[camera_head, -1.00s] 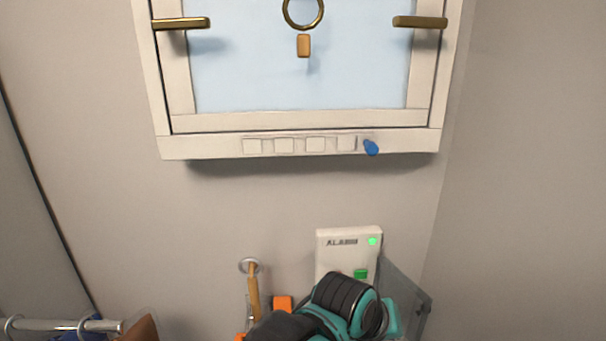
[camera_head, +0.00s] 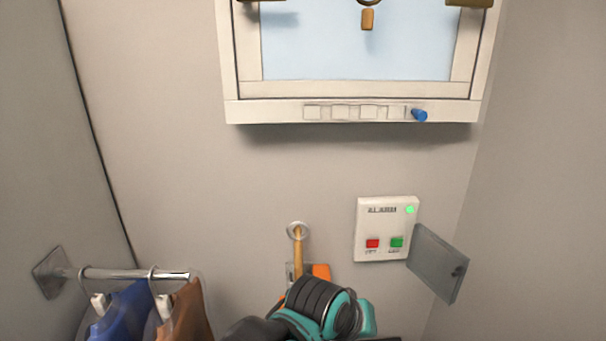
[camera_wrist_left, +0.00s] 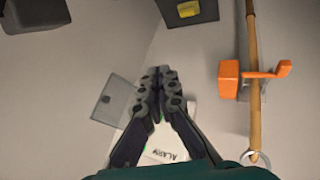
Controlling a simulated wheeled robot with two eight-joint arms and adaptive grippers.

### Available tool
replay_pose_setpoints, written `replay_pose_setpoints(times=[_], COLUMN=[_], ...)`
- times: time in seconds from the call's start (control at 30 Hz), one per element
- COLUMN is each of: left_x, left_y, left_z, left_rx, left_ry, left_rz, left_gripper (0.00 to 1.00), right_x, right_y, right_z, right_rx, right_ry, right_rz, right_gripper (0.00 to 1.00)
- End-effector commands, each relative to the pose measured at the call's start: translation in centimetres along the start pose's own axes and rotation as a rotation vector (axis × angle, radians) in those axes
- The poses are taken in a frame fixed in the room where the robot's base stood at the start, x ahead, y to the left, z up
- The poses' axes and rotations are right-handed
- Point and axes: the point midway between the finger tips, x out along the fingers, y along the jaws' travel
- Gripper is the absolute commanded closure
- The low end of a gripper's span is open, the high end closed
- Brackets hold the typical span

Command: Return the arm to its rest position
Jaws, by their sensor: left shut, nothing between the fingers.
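My left gripper (camera_wrist_left: 158,84) shows in the left wrist view with its two dark fingers together and nothing between them. Behind the fingers in that view, the white alarm box (camera_wrist_left: 170,146) on the wall is partly hidden. A teal and black part of my arm shows at the bottom centre of the head view, and no fingertips are visible there. The alarm box also shows in the head view (camera_head: 386,250), with a red button, a green button and a lit green light. My right gripper is in neither view.
The box's grey cover (camera_head: 437,264) stands open at its right. A wooden rod (camera_head: 298,253) with an orange clamp (camera_wrist_left: 250,76) is left of the box. A rail (camera_head: 125,274) with hanging garments is at lower left. A framed window panel (camera_head: 355,112) is above.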

Motion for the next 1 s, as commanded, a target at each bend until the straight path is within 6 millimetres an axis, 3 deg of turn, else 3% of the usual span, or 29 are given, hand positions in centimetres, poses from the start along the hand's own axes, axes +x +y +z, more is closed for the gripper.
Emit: replay_pose_setpoints(times=[0.27,0.37,0.5,0.7,0.83,1.0], left_x=[3.6,5.5,8.5,12.4,14.1,14.9], left_y=[-9.5,-14.7,-23.0,-33.2,-37.5,-40.0], left_z=[3.2,5.3,9.7,16.6,20.1,22.2], left_rx=[0.004,0.008,0.016,0.025,0.030,0.035], left_ry=[0.049,0.073,0.105,0.130,0.134,0.134], left_rz=[-0.080,-0.128,-0.213,-0.335,-0.393,-0.432], left_gripper=[1.00,1.00,1.00,1.00,1.00,1.00], right_x=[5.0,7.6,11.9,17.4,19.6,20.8], right_y=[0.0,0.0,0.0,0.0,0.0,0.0], right_z=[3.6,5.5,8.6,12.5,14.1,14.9], right_rx=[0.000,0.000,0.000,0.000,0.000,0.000], right_ry=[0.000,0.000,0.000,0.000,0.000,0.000], right_rz=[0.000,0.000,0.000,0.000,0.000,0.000], right_gripper=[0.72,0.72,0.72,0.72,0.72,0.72])
